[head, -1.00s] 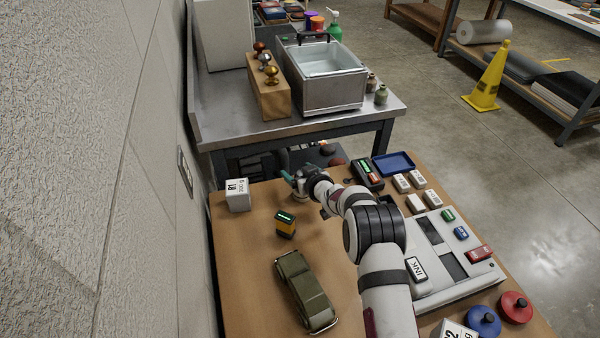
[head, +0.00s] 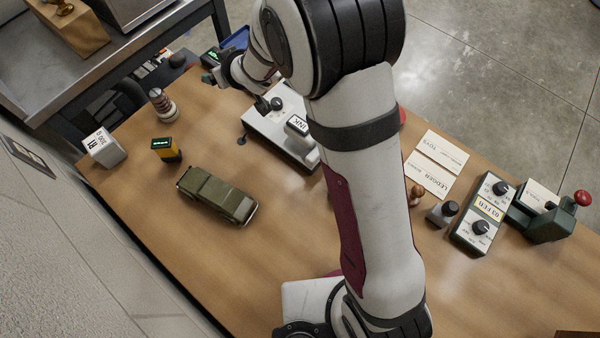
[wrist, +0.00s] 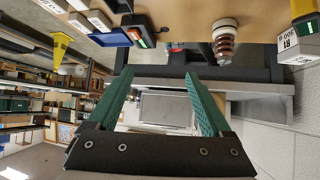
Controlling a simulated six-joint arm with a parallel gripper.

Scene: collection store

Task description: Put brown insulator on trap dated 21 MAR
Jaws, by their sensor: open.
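The brown insulator (head: 162,104), ribbed with a pale lower part, stands on the wooden table near its far edge in the head view. It also shows at the top right in the wrist view (wrist: 224,40). My gripper is at the upper left in the head view, to the right of the insulator and apart from it, partly hidden by my arm. In the wrist view my gripper's teal fingers (wrist: 160,88) are wide apart with nothing between them. I cannot make out a trap dated 21 MAR in any view.
A blue tray (wrist: 108,39) lies near the far edge.

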